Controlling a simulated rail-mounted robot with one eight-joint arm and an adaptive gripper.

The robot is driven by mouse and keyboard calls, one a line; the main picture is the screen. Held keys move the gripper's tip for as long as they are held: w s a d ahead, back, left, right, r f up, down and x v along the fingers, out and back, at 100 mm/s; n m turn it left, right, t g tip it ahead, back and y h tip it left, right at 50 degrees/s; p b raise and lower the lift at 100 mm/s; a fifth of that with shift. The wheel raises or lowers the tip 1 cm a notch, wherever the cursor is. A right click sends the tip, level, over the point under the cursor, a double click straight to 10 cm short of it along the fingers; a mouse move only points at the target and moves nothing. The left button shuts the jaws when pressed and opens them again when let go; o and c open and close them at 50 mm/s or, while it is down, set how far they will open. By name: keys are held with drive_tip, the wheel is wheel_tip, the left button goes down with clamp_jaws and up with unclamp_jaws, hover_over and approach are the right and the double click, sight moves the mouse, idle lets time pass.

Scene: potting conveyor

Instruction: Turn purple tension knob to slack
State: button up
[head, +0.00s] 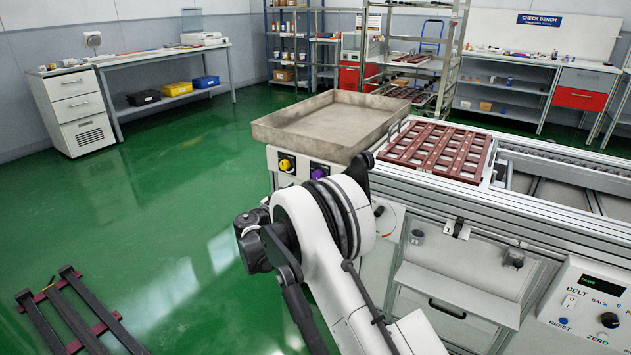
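The purple tension knob (318,173) is on a dark plate on the front panel of the grey machine unit, below the large metal tray (330,122). Its pointer setting is too small to read. My white arm reaches up from the bottom of the head view to just right of and below the knob. A black part (361,168) at the arm's upper end, right of the knob, looks like part of my gripper. It appears apart from the knob in the picture. The fingers are mostly hidden behind the arm, so their opening does not show.
A yellow-and-black knob (286,163) sits left of the purple one. A reddish-brown slatted rack (436,150) lies on the conveyor (560,165) to the right. A belt control box (590,305) is at lower right. A dark slatted frame (75,318) lies at lower left. Green floor is clear between.

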sight(316, 177)
drive_tip(key=b+x, duration=0.2)
drive_tip(key=x, duration=0.8)
drive_tip(key=shift+w+d+b, duration=0.1)
drive_tip(key=shift+w+b, duration=0.15)
drive_tip(key=shift+b, duration=0.1)
drive_tip(key=c, duration=1.1)
drive_tip(key=shift+c, duration=0.2)
